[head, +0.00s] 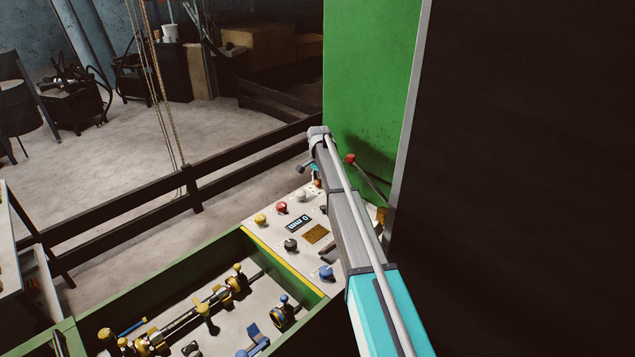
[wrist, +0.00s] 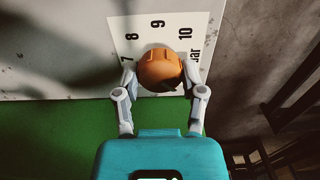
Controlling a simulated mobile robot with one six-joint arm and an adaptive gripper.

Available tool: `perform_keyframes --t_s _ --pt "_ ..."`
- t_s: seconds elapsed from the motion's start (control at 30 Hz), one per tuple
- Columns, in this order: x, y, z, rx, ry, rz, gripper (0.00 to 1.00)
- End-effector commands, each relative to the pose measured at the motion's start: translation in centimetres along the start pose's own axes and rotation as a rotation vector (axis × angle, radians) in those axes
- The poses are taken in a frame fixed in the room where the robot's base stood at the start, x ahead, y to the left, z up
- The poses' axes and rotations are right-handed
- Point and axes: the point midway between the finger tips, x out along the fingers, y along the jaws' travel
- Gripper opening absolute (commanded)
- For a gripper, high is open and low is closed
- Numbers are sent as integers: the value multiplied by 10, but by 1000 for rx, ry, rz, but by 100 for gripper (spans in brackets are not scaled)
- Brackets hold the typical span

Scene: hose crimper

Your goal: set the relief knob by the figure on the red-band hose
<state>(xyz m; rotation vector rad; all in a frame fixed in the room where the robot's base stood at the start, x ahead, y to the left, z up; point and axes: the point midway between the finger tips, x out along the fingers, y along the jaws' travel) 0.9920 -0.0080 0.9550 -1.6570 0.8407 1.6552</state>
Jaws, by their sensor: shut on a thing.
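In the wrist view an orange knob (wrist: 160,66) sits on a white dial plate (wrist: 122,27) with the figures 7, 8, 9 and 10 and part of the word bar. My gripper (wrist: 160,76) is shut on this knob, one finger on each side. No clear pointer mark shows on the knob, so I cannot tell its setting. In the head view the knob (head: 317,183) is a small orange patch, mostly hidden by my arm, on the far part of the pale control panel (head: 270,238). I cannot make out a red-band hose or its figure in either view.
The panel also bears yellow, red, white, black and blue knobs and a display (head: 299,225) reading 0 mm. A red-balled lever (head: 350,158) stands by the green cabinet (head: 365,70). A green-walled tray (head: 170,270) with several fittings lies in front. A dark railing (head: 225,183) runs behind.

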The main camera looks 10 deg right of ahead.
Motion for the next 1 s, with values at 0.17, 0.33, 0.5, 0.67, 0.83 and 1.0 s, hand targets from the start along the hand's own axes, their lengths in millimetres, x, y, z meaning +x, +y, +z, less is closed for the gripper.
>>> perform_keyframes --t_s 0.17,0.33,0.5,0.67,0.83,1.0 --pt "0 4 2 20 -4 7 5" --pt "0 4 2 20 -3 7 5" --pt "0 4 2 19 -3 8 58" --pt "0 3 1 19 -2 6 88" --pt "0 2 1 18 -1 4 88" --pt "0 1 1 17 -1 3 88"
